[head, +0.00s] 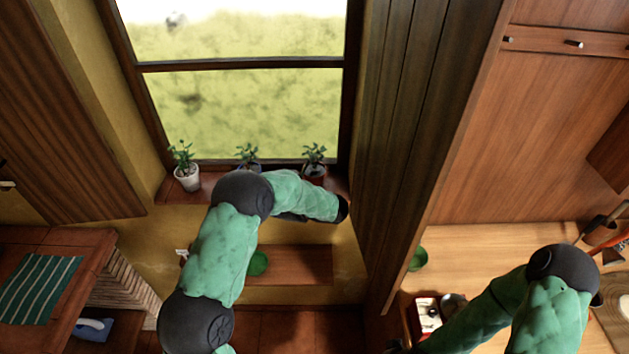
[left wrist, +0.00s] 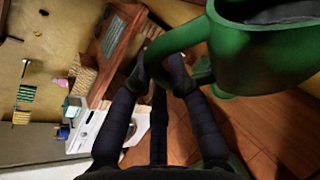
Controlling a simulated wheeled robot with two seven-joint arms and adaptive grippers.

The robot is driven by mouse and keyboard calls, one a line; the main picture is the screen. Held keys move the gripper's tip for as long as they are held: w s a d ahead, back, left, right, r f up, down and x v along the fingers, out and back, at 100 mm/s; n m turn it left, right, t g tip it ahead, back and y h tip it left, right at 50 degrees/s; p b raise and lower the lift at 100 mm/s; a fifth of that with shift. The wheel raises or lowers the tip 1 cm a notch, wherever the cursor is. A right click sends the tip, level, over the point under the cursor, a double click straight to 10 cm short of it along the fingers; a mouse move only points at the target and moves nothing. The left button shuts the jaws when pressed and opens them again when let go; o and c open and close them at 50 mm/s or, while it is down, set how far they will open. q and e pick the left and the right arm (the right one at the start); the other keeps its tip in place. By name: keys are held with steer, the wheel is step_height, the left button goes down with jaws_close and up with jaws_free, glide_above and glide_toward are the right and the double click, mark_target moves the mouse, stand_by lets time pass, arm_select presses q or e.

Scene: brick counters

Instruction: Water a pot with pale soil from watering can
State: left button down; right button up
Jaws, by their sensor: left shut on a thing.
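In the left wrist view, my left gripper (left wrist: 165,78) is shut on the handle of a green watering can (left wrist: 268,58), whose body fills the upper right. In the head view, this gripper is hidden behind my arm. Three potted plants stand on the windowsill in the head view: a white pot (head: 187,180) at left, a bluish pot (head: 250,166) in the middle and a reddish-brown pot (head: 314,173) at right. My left forearm reaches across below the middle and right pots. Their soil colour is too small to tell. My right gripper is out of view.
A green object (head: 257,263) shows beside my left arm, at a low wooden shelf (head: 305,265). A wooden counter (head: 480,250) at right holds a green bowl (head: 418,258). A brick counter with a striped green cloth (head: 40,288) stands at left. The window frame (head: 240,66) rises behind the sill.

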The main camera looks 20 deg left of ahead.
arm_select(q)
steer(key=shift+f+n+t+b, duration=0.4)
steer(key=shift+f+n+b, duration=0.1)
steer(key=shift+f+b, duration=1.05)
steer(key=shift+r, duration=0.15)
